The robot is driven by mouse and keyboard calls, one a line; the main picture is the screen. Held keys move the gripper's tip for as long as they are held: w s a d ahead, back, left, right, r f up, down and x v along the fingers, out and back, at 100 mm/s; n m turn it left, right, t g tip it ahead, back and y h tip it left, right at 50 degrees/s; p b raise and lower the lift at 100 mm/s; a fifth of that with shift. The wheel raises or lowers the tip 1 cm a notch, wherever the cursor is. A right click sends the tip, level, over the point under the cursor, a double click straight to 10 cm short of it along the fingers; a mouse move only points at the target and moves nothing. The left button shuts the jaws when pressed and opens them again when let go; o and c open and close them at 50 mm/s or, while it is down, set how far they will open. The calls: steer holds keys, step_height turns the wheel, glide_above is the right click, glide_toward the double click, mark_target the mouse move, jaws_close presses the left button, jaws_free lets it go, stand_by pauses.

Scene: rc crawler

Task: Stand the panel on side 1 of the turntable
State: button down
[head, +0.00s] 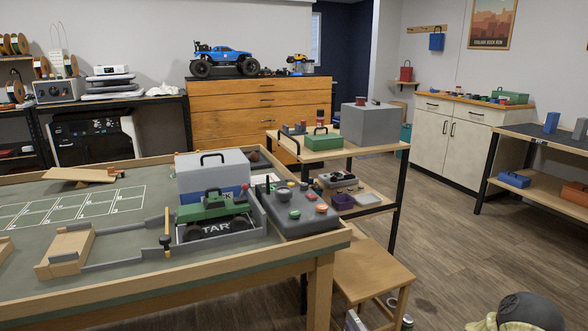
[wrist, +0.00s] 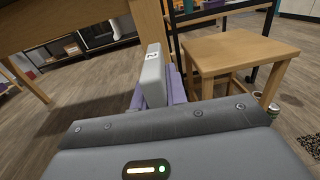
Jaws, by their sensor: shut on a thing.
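In the wrist view my gripper (wrist: 158,97) has purple fingers shut on a pale grey panel (wrist: 153,72). The panel points away from the wrist and has a dark mark on its end that looks like a 2 or an N. The fingers hide part of its sides. It is held low, beside the wooden stool.
A wooden stool (head: 373,270) stands by the table corner; its top (wrist: 233,52) is close right of my gripper. A can (wrist: 273,110) stands on the floor.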

steer(key=s+r+m+h+p, duration=0.1)
steer(key=s+r+h+p, duration=0.1)
steer(key=r+p, duration=0.9)
steer(key=s+a+r+m+h+p, duration=0.1)
steer(key=s+r+p, duration=0.4)
steer(key=r+p, duration=0.7)
steer(key=m+h+p, duration=0.1)
steer(key=h+p, duration=0.1)
steer(key=p, duration=1.3)
steer(key=shift+s+a+r+m+t+h, duration=0.2)
steer(key=shift+s+m+t+h, duration=0.1)
steer(key=shift+t, duration=0.1)
steer(key=shift+w+d, duration=0.1)
stand_by(0.4)
